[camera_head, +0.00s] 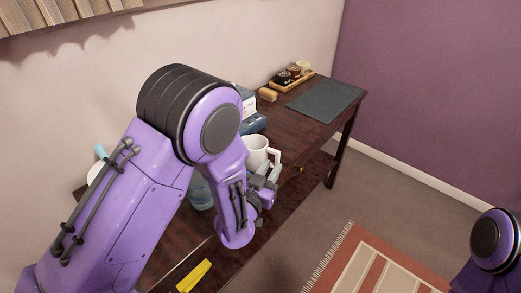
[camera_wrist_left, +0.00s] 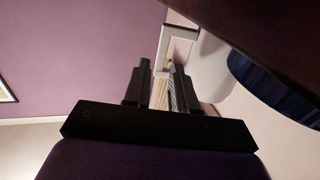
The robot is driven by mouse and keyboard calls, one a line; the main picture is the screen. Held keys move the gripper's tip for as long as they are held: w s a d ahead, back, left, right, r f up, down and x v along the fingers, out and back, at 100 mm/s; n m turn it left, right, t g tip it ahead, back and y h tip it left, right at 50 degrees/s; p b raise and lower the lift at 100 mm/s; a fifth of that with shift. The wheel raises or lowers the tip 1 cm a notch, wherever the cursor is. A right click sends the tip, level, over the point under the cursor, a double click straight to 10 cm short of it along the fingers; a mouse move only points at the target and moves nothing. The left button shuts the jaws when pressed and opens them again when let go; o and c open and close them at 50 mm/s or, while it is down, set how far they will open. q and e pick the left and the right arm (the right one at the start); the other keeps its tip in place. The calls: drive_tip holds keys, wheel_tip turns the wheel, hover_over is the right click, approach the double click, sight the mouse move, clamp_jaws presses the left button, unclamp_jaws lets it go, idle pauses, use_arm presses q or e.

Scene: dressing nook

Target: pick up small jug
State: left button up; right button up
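The small jug appears to be the white vessel with a squared handle (camera_head: 256,150), standing upright on the dark wooden table. My left gripper (camera_head: 268,178) is just in front of it, close to the handle side. In the left wrist view the two black fingers of my left gripper (camera_wrist_left: 160,82) stand apart with a gap between them. A white handle-like strip (camera_wrist_left: 178,32) shows just beyond the fingertips. I cannot tell whether the fingers touch it. My left arm hides part of the table. My right gripper is out of view.
The dark table (camera_head: 290,125) holds a grey mat (camera_head: 326,97), a wooden tray (camera_head: 292,80) with small jars, and a bluish glass item (camera_head: 201,196) partly behind my arm. A yellow object (camera_head: 194,276) lies near the front edge. A striped rug (camera_head: 362,265) is on the floor.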

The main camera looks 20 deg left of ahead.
sight(277, 160)
use_arm(q)
drive_tip(key=w, duration=0.4)
drive_tip(key=w+p, duration=0.1)
drive_tip(key=w, duration=0.2)
drive_tip(key=shift+w+d+f, duration=0.1)
drive_tip(key=shift+d+f, duration=0.1)
drive_tip(key=shift+d, duration=0.1)
clamp_jaws()
drive_tip(key=shift+r, duration=0.1)
